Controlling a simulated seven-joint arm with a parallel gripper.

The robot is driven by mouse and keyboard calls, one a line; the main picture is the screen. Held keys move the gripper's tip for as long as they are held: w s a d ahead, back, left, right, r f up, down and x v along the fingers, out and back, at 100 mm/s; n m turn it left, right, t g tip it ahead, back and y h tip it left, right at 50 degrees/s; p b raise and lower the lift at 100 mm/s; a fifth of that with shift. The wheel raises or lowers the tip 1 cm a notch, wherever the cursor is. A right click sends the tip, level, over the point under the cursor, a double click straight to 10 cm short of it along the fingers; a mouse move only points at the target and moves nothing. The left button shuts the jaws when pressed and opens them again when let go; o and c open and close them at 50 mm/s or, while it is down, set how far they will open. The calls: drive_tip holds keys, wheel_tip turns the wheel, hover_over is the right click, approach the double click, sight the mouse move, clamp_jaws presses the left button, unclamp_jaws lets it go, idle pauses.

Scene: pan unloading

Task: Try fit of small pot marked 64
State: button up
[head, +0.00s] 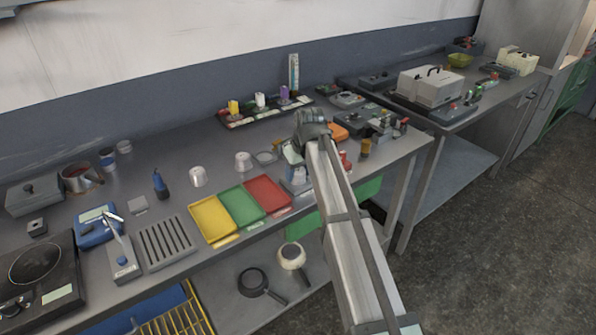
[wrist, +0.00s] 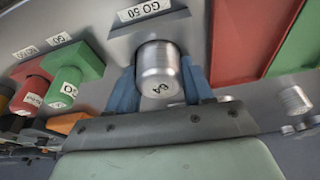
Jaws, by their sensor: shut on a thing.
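The small metal pot marked 64 (wrist: 158,68) is between the blue fingers of my gripper (wrist: 160,92) in the wrist view, and the fingers are shut on it. Its marking shows upside down. A grey block (wrist: 178,25) labelled GO 50 is right behind the pot; I cannot tell whether the two touch or whether the pot is in an opening. The block also shows in the head view (head: 297,183), under my gripper (head: 292,158). The pot cannot be made out clearly in the head view.
Green (wrist: 78,68) and red (wrist: 33,82) labelled pieces stand close left of the pot in the wrist view. Yellow (head: 212,220), green (head: 240,206) and red (head: 267,194) trays lie left of my gripper. Two small metal pots (head: 197,176) (head: 242,161) stand behind the trays.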

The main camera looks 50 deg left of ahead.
drive_tip(key=o, duration=1.2)
drive_tip(key=shift+c, duration=0.2)
drive_tip(key=v, duration=1.4)
drive_tip(key=shift+s+a, duration=0.1)
